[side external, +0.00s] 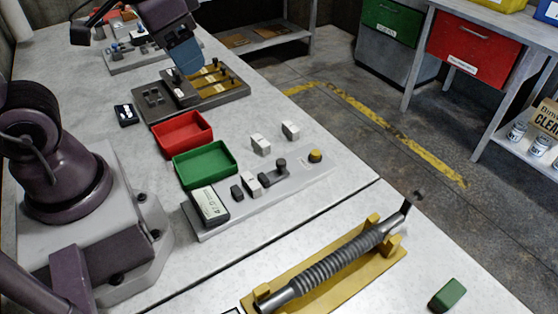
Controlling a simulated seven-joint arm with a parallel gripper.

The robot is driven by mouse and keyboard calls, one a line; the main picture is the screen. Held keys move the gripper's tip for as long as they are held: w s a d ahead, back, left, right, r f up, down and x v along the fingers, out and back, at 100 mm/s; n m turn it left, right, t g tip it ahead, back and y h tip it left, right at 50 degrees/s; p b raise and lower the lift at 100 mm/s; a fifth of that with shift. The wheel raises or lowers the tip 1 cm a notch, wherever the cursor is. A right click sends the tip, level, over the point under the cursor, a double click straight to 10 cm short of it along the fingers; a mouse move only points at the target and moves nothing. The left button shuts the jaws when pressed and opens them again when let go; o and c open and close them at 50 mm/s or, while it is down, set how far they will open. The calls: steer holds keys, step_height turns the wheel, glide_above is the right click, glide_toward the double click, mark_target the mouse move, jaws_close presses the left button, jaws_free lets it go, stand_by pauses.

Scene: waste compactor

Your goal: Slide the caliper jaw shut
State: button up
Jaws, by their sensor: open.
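My gripper (184,70) is at the upper left, pointing down over a dark brown fixture (165,108) with yellow bars. Its fingertips are small and partly hidden, close to a dark upright block (178,87) on that fixture; I cannot tell whether they touch. No caliper is clearly recognisable. My gripper is well away from this plate.
A red tray (184,134) and a green tray (204,165) stand between fixture and plate. A small black box (126,114) lies left. A ribbed tube (340,268) rests on a yellow cradle in front, with a green block (447,295) to its right. Another grey fixture (122,61) stands behind.

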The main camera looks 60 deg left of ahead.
steer(key=w+f+m+g, duration=0.2)
steer(key=w+f+g, duration=0.1)
steer(key=w+f, duration=0.3)
steer(key=m, duration=0.7)
glide_toward(281, 161)
steer(key=f, duration=0.9)
steer(key=shift+w+a+f, duration=0.1)
steer(key=shift+w+f, duration=0.05)
steer(key=shift+w, duration=0.05)
steer(key=shift+c, duration=0.2)
